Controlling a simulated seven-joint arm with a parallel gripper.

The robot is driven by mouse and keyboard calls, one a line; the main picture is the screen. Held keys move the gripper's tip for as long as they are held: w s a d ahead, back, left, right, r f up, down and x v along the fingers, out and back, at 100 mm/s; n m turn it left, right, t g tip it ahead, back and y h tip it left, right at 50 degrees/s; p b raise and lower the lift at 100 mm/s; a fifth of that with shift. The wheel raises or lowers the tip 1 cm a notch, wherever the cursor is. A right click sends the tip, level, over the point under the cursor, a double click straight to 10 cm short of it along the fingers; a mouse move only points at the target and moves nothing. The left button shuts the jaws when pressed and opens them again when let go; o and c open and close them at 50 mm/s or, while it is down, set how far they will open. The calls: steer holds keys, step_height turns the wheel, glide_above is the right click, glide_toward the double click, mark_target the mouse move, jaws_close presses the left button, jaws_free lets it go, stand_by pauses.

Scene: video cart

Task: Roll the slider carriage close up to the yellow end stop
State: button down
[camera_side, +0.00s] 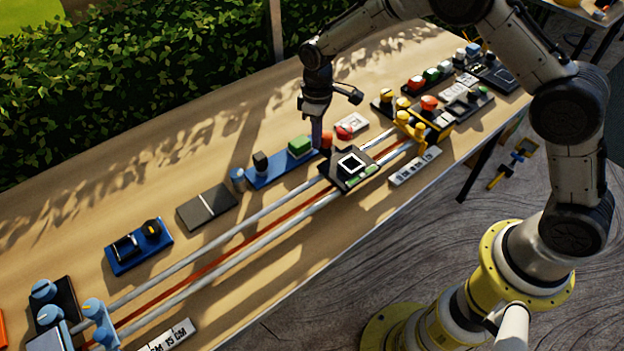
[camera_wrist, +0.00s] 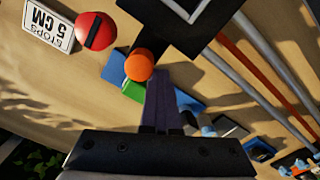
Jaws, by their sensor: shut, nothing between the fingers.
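The slider carriage (camera_side: 352,166) is a dark plate with a white square outline and a green strip. It sits across two grey rails (camera_side: 225,249). The yellow end stop (camera_side: 404,121) stands at the rails' upper right end, with a short gap of bare rail between. My gripper (camera_side: 317,147) points down, shut and empty, just left of the carriage. In the wrist view, its fingers (camera_wrist: 163,88) lie below the carriage's dark plate (camera_wrist: 178,28). An orange ball (camera_wrist: 139,65) is close to the fingertips; I cannot tell whether they touch or whether it belongs to the carriage.
A blue base with a green block (camera_side: 300,146) lies behind the rails. A red dome (camera_wrist: 96,32) and a "STOPS 5 CM" card (camera_wrist: 48,25) are near the carriage. Blue knobbed parts (camera_side: 97,312) stand at the lower left rail end. The rails between are clear.

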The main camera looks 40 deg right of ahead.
mark_target(330, 132)
steer(key=shift+d, duration=0.6)
steer(key=shift+d, duration=0.35)
steer(key=shift+d, duration=0.3)
steer(key=shift+d, duration=0.35)
steer(key=shift+d, duration=0.35)
steer(key=shift+d, duration=0.35)
steer(key=shift+d, duration=0.65)
steer(key=shift+d, duration=0.35)
steer(key=shift+d, duration=0.35)
